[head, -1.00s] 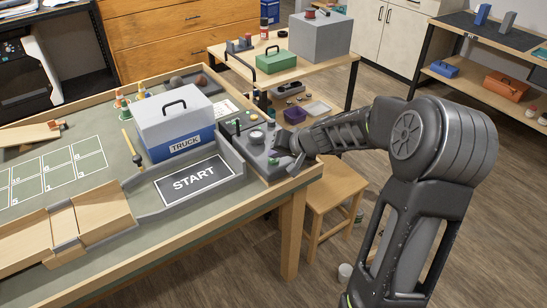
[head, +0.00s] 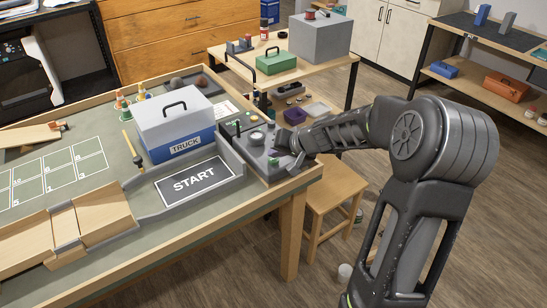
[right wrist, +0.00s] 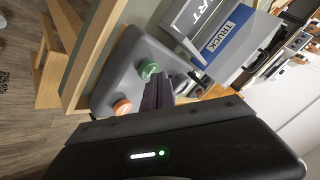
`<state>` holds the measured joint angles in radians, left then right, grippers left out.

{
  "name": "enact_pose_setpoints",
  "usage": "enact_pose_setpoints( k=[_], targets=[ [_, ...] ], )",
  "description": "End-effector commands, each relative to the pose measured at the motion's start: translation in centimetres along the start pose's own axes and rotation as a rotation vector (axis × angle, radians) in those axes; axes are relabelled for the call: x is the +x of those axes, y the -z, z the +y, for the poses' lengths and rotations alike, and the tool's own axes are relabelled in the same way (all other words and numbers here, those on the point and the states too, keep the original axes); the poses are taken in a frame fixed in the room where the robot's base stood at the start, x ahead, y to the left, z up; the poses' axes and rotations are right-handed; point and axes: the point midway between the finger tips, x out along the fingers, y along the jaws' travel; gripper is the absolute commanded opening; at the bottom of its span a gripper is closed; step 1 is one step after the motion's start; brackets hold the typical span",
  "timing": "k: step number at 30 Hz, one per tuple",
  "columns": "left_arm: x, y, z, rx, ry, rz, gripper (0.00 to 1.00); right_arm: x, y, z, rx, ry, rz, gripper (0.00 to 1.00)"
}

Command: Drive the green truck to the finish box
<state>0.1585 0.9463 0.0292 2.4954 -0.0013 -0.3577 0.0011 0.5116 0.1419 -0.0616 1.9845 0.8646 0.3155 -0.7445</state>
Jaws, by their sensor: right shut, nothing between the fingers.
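A grey cover box (head: 175,116) with a black handle and a blue TRUCK label stands on the table just behind the START pad (head: 194,181). No green truck shows; the inside of the box is hidden. No finish box can be made out. A grey control panel (head: 256,140) sits at the table's right end. My right gripper (head: 290,148) is shut and empty, over the panel's right side. In the right wrist view, its dark fingers (right wrist: 158,95) are close to a green button (right wrist: 148,70) and an orange-red button (right wrist: 122,107). My left gripper is out of view.
A low grey wall (head: 228,158) edges the START pad. Wooden ramp pieces (head: 100,214) lie to its left, with a numbered grid (head: 60,172) behind. Small cones (head: 122,104) stand at the back. A wooden stool (head: 325,197) is below my right arm.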

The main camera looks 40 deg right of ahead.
Motion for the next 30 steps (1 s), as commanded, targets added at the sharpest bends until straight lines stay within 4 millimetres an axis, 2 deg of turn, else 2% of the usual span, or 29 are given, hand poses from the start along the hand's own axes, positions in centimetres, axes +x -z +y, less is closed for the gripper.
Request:
enact_pose_setpoints(
  k=[4, 17, 30],
  targets=[
    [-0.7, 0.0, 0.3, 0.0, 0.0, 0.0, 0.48, -0.7, 0.5, -0.5, -0.002, 0.0, 0.0, 0.0],
    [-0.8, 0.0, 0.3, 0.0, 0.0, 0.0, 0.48, -0.8, 0.6, -0.6, -0.002, 0.0, 0.001, 0.0],
    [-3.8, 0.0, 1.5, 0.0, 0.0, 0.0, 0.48, -3.6, 2.7, -2.7, -0.002, 0.001, 0.001, 0.0]
  ],
)
